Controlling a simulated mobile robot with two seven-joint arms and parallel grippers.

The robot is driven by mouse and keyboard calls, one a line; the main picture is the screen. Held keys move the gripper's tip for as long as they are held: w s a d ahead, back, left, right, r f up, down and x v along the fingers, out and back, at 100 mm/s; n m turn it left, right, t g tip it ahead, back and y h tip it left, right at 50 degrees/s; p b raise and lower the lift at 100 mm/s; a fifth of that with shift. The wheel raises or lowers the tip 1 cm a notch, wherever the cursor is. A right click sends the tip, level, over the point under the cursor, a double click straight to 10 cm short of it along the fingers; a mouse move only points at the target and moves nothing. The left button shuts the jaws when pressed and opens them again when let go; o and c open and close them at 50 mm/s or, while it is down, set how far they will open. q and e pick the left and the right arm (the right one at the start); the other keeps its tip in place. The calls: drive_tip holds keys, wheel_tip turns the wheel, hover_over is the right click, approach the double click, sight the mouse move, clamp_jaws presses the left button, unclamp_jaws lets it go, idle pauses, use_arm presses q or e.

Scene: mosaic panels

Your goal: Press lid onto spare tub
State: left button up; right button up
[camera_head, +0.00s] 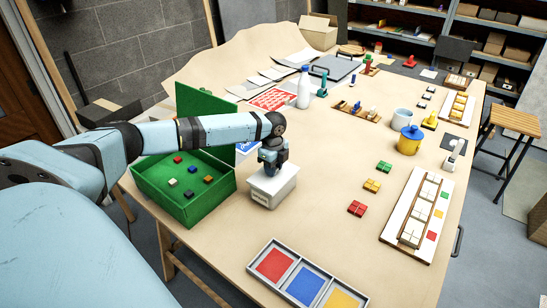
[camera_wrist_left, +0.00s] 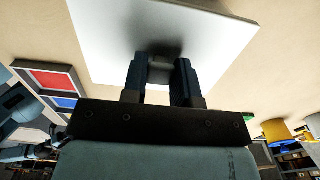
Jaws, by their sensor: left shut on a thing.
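The spare tub (camera_head: 262,197) is a small pale box with a dark label on its front, standing on the table right of the green box. Its white lid (camera_head: 270,178) lies over the tub's top and looks about level; whether it is fully seated I cannot tell. My left gripper (camera_head: 272,168) points down over the lid, shut on its small grey knob. In the left wrist view the lid (camera_wrist_left: 110,45) is a broad white plate, with the gripper's dark fingers (camera_wrist_left: 160,75) on both sides of the knob. The tub is hidden there.
The open green box (camera_head: 190,212) with small coloured blocks stands close on the left. A tray (camera_head: 252,268) of red, blue and yellow panels lies at the near edge.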

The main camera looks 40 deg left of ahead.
use_arm(q)
drive_tip(key=shift+f, duration=0.35)
use_arm(e)
drive_tip(key=shift+r, duration=0.15)
idle(0.4)
use_arm(q)
drive_tip(key=o, duration=1.5)
drive_tip(key=shift+c, duration=0.2)
use_arm(e)
drive_tip(key=shift+r, duration=0.1)
use_arm(q)
drive_tip(key=shift+r+p, duration=0.8)
drive_tip(key=shift+p, duration=0.3)
wheel_tip(320, 180, up, 4)
drive_tip(key=p, duration=0.3)
drive_tip(key=shift+f+p, duration=0.25)
drive_tip(key=shift+p, duration=0.05)
drive_tip(key=shift+r+p, duration=0.75)
drive_tip(key=shift+r, duration=0.25)
use_arm(e)
drive_tip(key=shift+m+h, duration=0.3)
drive_tip(key=shift+m, duration=0.1)
drive_tip(key=r, duration=0.3)
drive_tip(key=d+r, duration=0.1)
drive_tip(key=r, duration=0.1)
drive_tip(key=shift+s+r, duration=0.15)
